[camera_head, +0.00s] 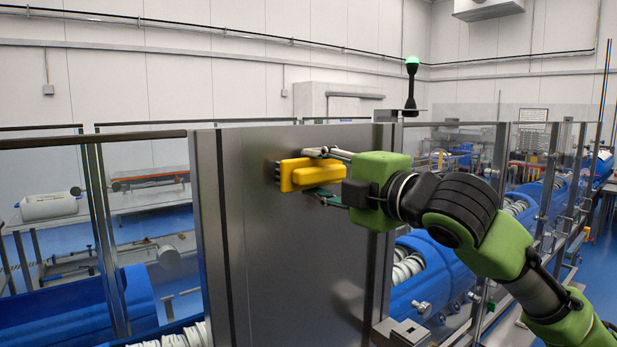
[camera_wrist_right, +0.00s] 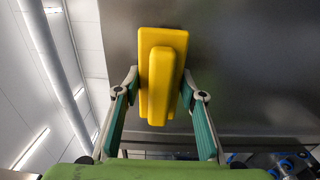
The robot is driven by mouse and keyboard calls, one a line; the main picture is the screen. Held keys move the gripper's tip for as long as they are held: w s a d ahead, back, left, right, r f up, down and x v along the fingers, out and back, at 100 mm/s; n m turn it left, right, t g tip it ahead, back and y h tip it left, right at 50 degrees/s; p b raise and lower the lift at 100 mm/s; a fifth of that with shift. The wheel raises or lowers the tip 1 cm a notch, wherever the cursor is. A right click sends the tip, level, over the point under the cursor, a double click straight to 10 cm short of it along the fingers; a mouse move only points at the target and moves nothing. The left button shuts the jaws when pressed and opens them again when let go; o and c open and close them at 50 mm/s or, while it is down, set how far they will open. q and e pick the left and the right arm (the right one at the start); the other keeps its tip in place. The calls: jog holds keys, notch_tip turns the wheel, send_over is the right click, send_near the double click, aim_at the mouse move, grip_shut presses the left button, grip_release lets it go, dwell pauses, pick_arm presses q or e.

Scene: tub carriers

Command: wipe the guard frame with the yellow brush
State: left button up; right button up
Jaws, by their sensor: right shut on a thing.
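The yellow brush (camera_head: 300,175) is in my right gripper (camera_head: 325,172), which is shut on its raised back part. The brush's dark bristles face left, at the grey metal panel of the guard frame (camera_head: 310,250); they look close to or against it, and I cannot tell whether they touch. In the right wrist view the brush (camera_wrist_right: 161,70) sits between the two fingers (camera_wrist_right: 160,90), with the panel (camera_wrist_right: 235,60) behind it. My left gripper is not in view.
Clear guard panels with metal posts (camera_head: 210,220) flank the grey panel. Blue conveyor machinery (camera_head: 440,270) lies behind the guard at the right. A stalk with a green lamp (camera_head: 411,80) rises above the panel's right end. A metal box (camera_head: 402,332) sits low by the right post.

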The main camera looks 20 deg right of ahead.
jog(key=shift+w+d, duration=0.3)
jog(key=shift+d, duration=0.6)
jog(key=shift+d, duration=0.1)
jog(key=w+d, duration=0.3)
jog(key=d, duration=0.7)
jog(key=shift+w, duration=0.4)
jog(key=shift+s, duration=0.1)
jog(key=shift+b+v, duration=1.1)
jog(key=shift+v, duration=1.75)
